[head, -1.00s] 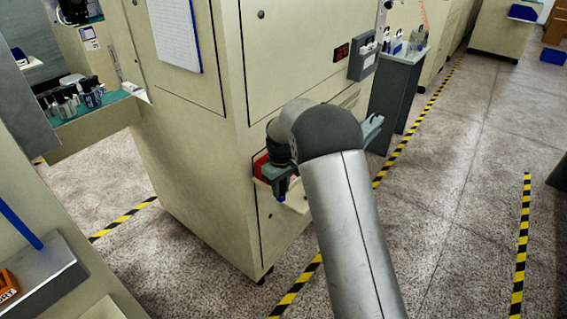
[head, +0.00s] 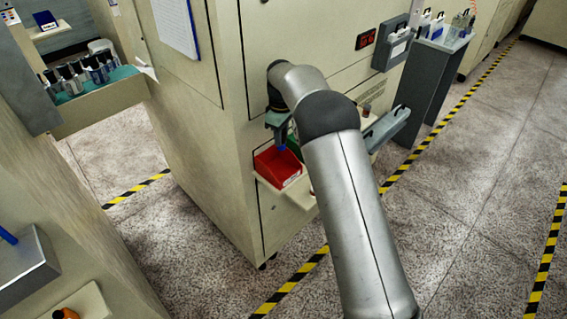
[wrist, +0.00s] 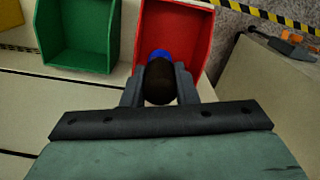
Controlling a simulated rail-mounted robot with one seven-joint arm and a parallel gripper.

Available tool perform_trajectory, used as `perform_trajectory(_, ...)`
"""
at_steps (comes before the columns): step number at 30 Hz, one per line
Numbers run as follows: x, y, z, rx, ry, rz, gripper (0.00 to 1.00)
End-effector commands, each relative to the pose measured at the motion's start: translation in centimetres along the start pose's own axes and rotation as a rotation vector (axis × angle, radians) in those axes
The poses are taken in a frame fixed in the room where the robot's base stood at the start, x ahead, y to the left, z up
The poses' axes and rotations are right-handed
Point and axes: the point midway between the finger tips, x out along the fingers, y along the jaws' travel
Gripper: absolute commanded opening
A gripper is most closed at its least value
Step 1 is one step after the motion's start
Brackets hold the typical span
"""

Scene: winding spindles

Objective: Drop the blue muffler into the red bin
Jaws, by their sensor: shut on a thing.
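My gripper (wrist: 159,90) is shut on the blue muffler (wrist: 159,54). In the wrist view the muffler shows a dark rounded end between the fingers and a blue part beyond it. It overlaps the near part of the red bin (wrist: 203,45). In the head view the blue tip of the muffler (head: 281,148) hangs under my gripper, just above the back of the red bin (head: 279,172). The bin sits on a pale shelf on the machine's side.
A green bin (wrist: 80,62) stands left of the red bin in the wrist view, with a gap between them. The pale machine cabinet (head: 205,150) rises beside the shelf. A grey holder (head: 387,128) sticks out to the right. Striped tape (head: 295,280) marks the floor.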

Motion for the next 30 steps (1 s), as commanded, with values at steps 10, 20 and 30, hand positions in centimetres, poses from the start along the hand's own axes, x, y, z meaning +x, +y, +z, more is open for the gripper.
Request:
perform_trajectory(10, 4.3, 0.0, 0.1, 0.001, -0.002, -0.001, 0.04)
perform_trajectory(20, 5.5, 0.0, 0.1, 0.001, 0.000, 0.000, 0.04)
perform_trajectory(30, 5.4, 0.0, 0.1, 0.002, 0.000, 0.000, 0.52)
